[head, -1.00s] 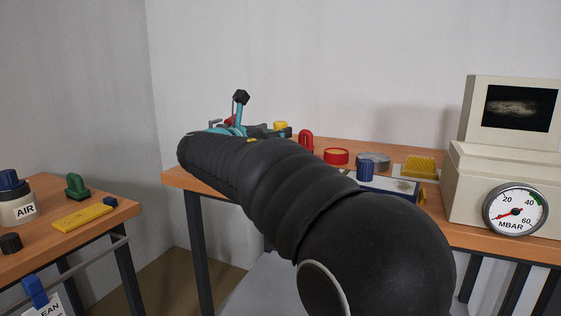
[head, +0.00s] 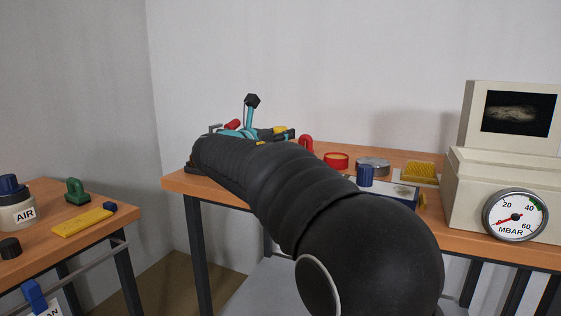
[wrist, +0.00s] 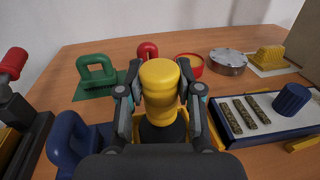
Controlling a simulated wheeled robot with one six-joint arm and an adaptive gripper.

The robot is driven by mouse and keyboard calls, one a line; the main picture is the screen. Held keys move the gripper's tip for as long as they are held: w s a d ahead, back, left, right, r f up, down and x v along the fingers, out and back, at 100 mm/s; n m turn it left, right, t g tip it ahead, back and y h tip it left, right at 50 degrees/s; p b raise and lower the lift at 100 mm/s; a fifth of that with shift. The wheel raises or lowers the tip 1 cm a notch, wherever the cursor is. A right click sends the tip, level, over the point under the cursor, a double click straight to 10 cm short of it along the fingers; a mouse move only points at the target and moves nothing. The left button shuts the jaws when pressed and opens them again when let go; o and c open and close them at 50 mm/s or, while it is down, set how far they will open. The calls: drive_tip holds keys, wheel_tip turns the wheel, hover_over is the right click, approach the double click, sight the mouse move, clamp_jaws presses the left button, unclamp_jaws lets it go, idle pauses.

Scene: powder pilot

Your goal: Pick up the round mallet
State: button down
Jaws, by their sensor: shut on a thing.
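The round mallet (wrist: 159,82) shows in the wrist view as an upright yellow cylinder with a narrower waist and a dark part below it. My gripper (wrist: 160,94) is shut on it, with one finger on its left and one on its right. Yellow edges show around its dark lower part; I cannot tell whether it is clear of the surface. In the head view my arm hides most of the gripper, and only a bit of yellow mallet (head: 280,131) shows past it.
Close around are a green handle block (wrist: 97,75), a blue handle (wrist: 75,140), a red arch (wrist: 147,52), a red ring (wrist: 189,66), a metal round tin (wrist: 228,60) and a white tray (wrist: 225,120) with a blue knob. A pressure gauge (head: 515,215) stands right.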

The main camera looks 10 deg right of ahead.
wheel_tip(320, 180, up, 4)
drive_tip(key=shift+f+p, duration=0.1)
drive_tip(key=shift+p, duration=0.3)
drive_tip(key=s+d+r, duration=0.7)
drive_tip(key=s+d, duration=0.1)
drive_tip(key=shift+d+r, duration=0.15)
drive_tip(key=shift+d, duration=0.15)
drive_tip(key=c, duration=1.4)
unclamp_jaws()
drive_tip(key=shift+c, duration=0.2)
clamp_jaws()
